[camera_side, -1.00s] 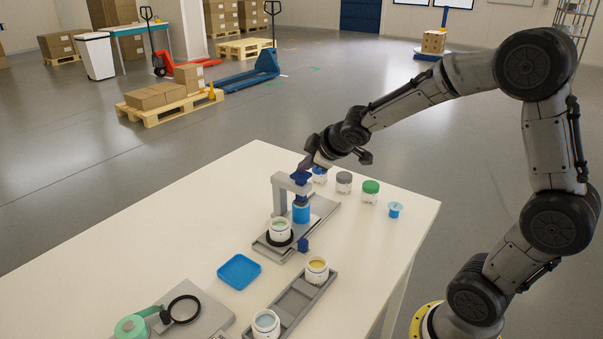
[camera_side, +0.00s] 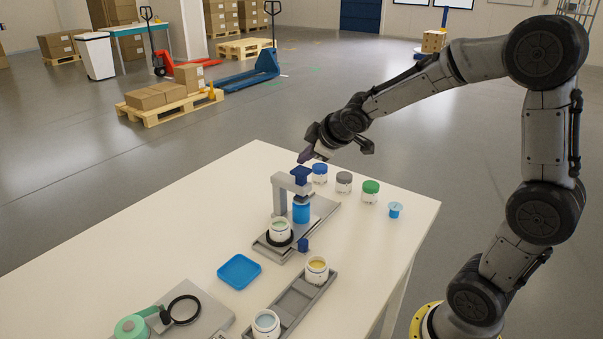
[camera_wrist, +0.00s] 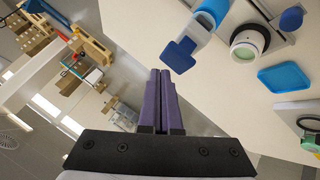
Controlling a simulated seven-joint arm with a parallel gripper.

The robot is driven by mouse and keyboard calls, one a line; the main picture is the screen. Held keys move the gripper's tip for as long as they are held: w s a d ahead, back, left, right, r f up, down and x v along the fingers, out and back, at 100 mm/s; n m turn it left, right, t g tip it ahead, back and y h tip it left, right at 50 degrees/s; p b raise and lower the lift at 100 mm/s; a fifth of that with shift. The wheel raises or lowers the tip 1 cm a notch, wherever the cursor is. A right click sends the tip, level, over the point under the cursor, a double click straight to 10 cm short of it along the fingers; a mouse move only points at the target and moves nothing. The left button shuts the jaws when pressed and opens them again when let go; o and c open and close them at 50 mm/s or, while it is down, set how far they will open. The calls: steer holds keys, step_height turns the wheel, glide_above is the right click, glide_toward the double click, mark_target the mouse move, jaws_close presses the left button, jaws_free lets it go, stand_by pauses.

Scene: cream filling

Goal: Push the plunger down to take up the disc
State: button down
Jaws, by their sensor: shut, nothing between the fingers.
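The dark blue plunger (camera_side: 301,173) stands upright over a light blue cylinder (camera_side: 302,212) held by a grey stand (camera_side: 279,198). The plunger's square head (camera_wrist: 180,54) shows just beyond my fingertips in the wrist view. My gripper (camera_side: 304,157) is shut and empty, with its purple fingers (camera_wrist: 161,72) together. Its tips are close to the plunger head, seemingly just above it; I cannot be sure of the gap. A white jar (camera_side: 280,231) with pale green contents sits on the stand's base beside the cylinder. I cannot make out a disc under the plunger.
Jars with blue (camera_side: 320,169), grey (camera_side: 344,177) and green (camera_side: 370,186) lids stand behind, with a small light blue piece (camera_side: 395,209) to their right. A blue tray (camera_side: 239,271) and a grey rack (camera_side: 300,298) with two open jars lie in front.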

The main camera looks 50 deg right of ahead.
step_height(320, 180, up, 6)
stand_by(0.7)
stand_by(0.4)
steer(key=s+a+r+t+y, duration=0.1)
steer(key=s+a+r, duration=0.4)
steer(key=s+a, duration=0.3)
steer(key=s+a+f+m+g+y, duration=0.1)
steer(key=s+f+m+g, duration=0.1)
steer(key=s+f, duration=0.3)
steer(key=s+a+f+m+g, duration=0.2)
steer(key=s+f+m, duration=0.1)
steer(key=s, duration=1)
steer(key=shift+s+a+f+y, duration=0.2)
steer(key=shift+f+y, duration=0.2)
steer(key=shift+f, duration=0.45)
